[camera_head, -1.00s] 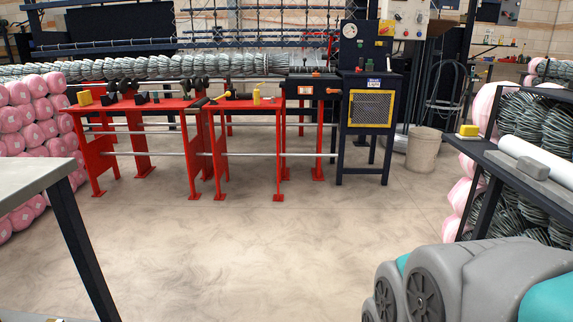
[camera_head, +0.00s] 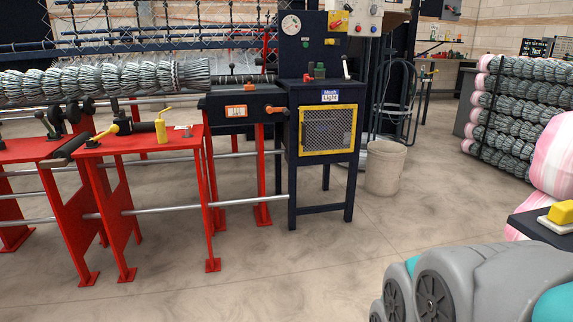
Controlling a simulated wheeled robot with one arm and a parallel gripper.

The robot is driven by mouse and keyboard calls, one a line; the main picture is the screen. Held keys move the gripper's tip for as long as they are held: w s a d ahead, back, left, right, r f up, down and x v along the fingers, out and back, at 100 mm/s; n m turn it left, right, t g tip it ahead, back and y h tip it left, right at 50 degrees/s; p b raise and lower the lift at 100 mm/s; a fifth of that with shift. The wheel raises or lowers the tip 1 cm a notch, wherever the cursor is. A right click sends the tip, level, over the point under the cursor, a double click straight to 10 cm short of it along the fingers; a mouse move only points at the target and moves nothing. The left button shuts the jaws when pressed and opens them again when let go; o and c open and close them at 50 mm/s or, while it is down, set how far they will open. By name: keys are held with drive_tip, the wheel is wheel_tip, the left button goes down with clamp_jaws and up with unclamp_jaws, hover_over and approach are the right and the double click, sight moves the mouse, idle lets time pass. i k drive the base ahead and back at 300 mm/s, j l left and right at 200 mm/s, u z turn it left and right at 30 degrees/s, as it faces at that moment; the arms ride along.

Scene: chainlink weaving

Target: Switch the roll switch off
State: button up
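No label reading "roll switch" can be made out, so I cannot tell which control it is. A dark blue machine cabinet (camera_head: 295,150) stands at centre. A grey control box (camera_head: 364,14) with knobs is at the top edge, partly cut off. A red-and-green control (camera_head: 318,71) and a lever (camera_head: 346,67) sit on the cabinet top. Switch positions are too small to tell. My gripper is out of view; only my grey and teal body shows at lower right.
A red work table (camera_head: 180,139) with tools stands left of the cabinet, with wire mesh rolls (camera_head: 110,80) behind. A bucket (camera_head: 385,167) stands right of the cabinet. A dark table (camera_head: 540,226) is close at right. The floor (camera_head: 330,265) ahead is clear.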

sight(332, 25)
drive_tip(key=i+l, duration=0.15)
drive_tip(key=i, duration=0.4)
drive_tip(key=i+l+z, duration=0.1)
drive_tip(key=i, duration=0.5)
drive_tip(key=i+l, duration=0.15)
drive_tip(key=i, duration=0.4)
drive_tip(key=l+z, duration=0.05)
